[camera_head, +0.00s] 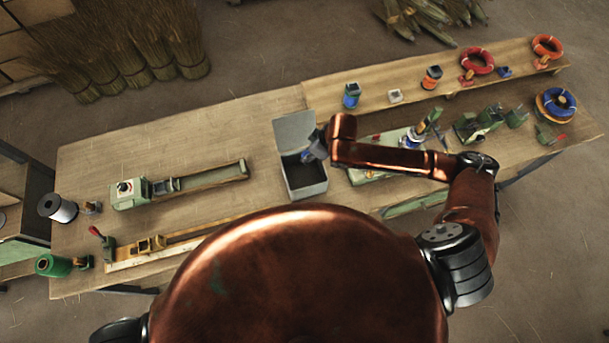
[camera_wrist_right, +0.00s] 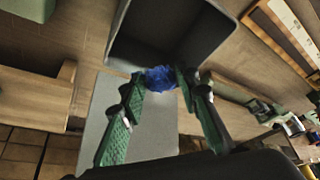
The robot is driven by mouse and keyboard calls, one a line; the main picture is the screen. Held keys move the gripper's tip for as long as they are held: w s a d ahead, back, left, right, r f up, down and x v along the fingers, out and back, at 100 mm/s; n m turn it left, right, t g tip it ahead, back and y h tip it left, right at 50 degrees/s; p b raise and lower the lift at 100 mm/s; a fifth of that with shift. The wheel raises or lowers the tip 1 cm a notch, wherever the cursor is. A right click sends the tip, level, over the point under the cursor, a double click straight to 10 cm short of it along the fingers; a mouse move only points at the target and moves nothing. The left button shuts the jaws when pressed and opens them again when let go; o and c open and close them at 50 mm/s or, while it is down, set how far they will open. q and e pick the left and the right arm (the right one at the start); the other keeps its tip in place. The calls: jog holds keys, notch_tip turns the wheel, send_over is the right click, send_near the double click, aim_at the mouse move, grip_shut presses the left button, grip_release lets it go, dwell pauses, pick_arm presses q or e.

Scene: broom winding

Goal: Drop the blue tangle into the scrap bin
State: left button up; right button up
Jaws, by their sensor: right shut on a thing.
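The blue tangle (camera_wrist_right: 160,78) is a small crumpled blue clump pinched between the fingertips of my right gripper (camera_wrist_right: 161,82) in the wrist view. In the head view my right gripper (camera_head: 308,155) is over the grey scrap bin (camera_head: 309,193), near its back edge, and the arm partly hides it. The bin is an open box with its grey lid (camera_head: 293,131) raised at the back. In the wrist view the bin's dark inside (camera_wrist_right: 175,35) lies beyond the tangle, and the tangle is shown against the bin's lid edge. My left gripper is not in view.
The wooden bench (camera_head: 100,165) holds a green clamp fixture (camera_head: 130,193) left of the bin. A green machine (camera_head: 375,172) stands close on the bin's right. A raised shelf behind carries a blue pot (camera_head: 351,95), a red coil (camera_head: 477,61) and other items.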

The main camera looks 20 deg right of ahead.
jog(key=o, duration=0.9)
jog(key=shift+c, duration=0.2)
jog(key=v, duration=1.2)
